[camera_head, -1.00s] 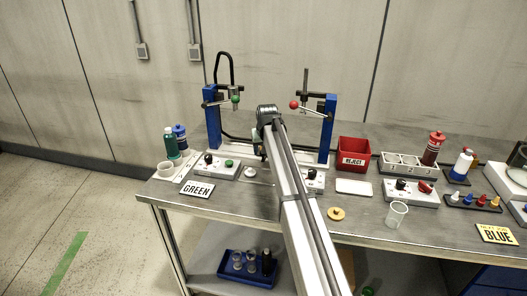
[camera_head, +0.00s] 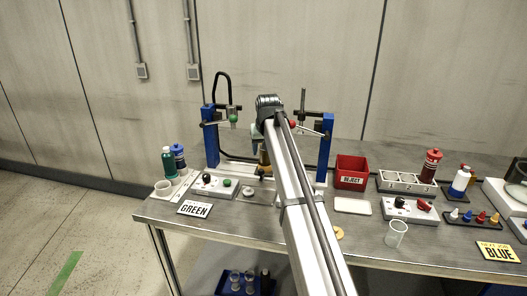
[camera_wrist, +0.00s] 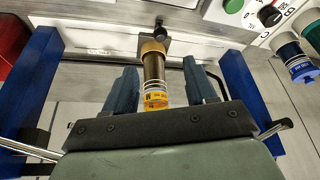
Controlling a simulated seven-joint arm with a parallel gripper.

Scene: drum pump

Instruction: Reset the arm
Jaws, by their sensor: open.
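My gripper (camera_wrist: 161,72) is open in the wrist view, with one dark finger on each side. The arm hides most of the gripper there. A small amber part shows beside the arm.
Blue posts (camera_head: 210,145) (camera_head: 325,148) flank my gripper closely. Green and blue bottles (camera_head: 168,161) (camera_head: 179,156) stand left. A control box (camera_head: 214,185), red reject bin (camera_head: 351,171), white tray (camera_head: 352,206) and clear cup (camera_head: 396,233) are around. Floor left of the bench is clear.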

